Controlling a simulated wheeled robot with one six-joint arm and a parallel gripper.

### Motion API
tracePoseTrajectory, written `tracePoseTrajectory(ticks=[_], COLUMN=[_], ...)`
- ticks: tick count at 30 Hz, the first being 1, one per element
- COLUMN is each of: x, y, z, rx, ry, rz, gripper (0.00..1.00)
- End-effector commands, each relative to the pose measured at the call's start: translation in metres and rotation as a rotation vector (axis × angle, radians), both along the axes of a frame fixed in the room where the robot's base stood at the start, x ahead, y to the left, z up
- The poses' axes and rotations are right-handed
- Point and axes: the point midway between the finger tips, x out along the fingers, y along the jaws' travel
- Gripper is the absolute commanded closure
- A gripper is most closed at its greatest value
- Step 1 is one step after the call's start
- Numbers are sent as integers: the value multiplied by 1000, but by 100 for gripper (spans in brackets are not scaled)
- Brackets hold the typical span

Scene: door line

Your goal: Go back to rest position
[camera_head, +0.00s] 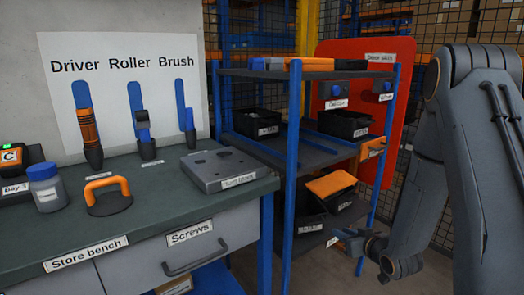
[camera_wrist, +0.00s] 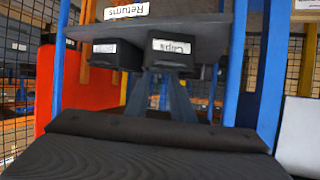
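My arm (camera_head: 470,140) stands at the right of the head view, bent with its forearm hanging down. My gripper (camera_head: 345,238) is at its lower end, in front of the lower part of the blue-framed shelf. It is small and dark there, so I cannot tell whether its fingers are open or shut. Nothing clearly shows between them. In the wrist view, a dark ribbed part of my own fills the bottom, with the shelf and bins beyond it.
The blue-framed shelf (camera_head: 290,180) stands close to my gripper, with black bins (camera_head: 348,124) and an orange-lidded bin (camera_head: 331,183). A red panel (camera_head: 385,70) is behind. The store bench (camera_head: 165,212) is at the left, holding a tool block (camera_head: 222,168) and an orange handle (camera_head: 107,183).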

Motion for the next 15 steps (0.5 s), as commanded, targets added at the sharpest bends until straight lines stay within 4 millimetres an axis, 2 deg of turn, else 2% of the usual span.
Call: tracePoseTrajectory(ticks=[6,15], x=[-2,-13], y=[-4,3], z=[8,27], rx=[-39,-112], ry=[57,188], rz=[-23,-57], gripper=[78,78])
